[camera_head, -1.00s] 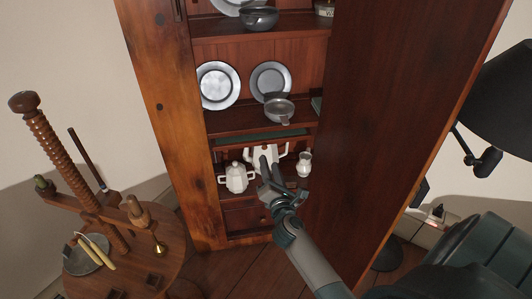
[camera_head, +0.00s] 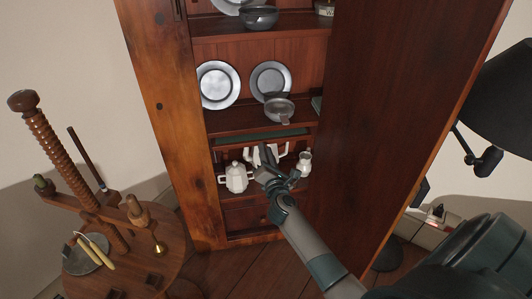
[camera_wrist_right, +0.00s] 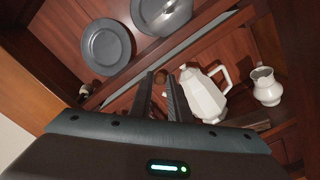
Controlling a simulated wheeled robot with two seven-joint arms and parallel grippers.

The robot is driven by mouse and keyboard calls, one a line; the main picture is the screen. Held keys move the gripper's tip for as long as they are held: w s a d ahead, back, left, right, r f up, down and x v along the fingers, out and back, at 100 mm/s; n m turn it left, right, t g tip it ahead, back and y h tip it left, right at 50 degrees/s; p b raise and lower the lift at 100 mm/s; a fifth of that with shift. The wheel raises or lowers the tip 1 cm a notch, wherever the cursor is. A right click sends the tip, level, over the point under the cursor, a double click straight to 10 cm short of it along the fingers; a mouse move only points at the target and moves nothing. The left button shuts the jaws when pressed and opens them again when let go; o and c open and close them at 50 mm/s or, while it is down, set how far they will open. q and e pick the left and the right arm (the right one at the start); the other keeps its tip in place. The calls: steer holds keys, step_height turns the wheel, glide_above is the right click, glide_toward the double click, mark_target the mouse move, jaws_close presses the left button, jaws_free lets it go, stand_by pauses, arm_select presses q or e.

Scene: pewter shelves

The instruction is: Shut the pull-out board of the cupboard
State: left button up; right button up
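The tall wooden cupboard (camera_head: 180,150) stands in the middle of the head view. Its pull-out board (camera_head: 255,139) shows as a narrow green strip below the shelf with the plates. In the right wrist view the board (camera_wrist_right: 190,48) runs as a slanting grey-green strip beyond the fingertips. How far it stands out is hard to tell. My right gripper (camera_head: 266,157) is in front of the lower compartment, just below the board in the picture. In the wrist view its two fingers (camera_wrist_right: 160,76) are a little apart with nothing between them. Contact with the board cannot be made out. My left gripper is out of view.
A white teapot (camera_wrist_right: 205,95), a lidded white pot (camera_head: 236,178) and a small jug (camera_head: 304,163) stand close around the gripper. Plates and a bowl (camera_head: 278,106) are above. A wooden screw press (camera_head: 120,235) stands left, a black lamp (camera_head: 500,100) right.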

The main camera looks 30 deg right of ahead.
steer(key=shift+x, duration=2.15)
jaws_close()
steer(key=shift+d+r, duration=0.1)
steer(key=shift+r, duration=0.05)
steer(key=shift+o, duration=2.4)
jaws_free()
steer(key=o, duration=0.4)
steer(key=shift+w, duration=0.1)
steer(key=shift+c, duration=0.2)
steer(key=v, duration=1.7)
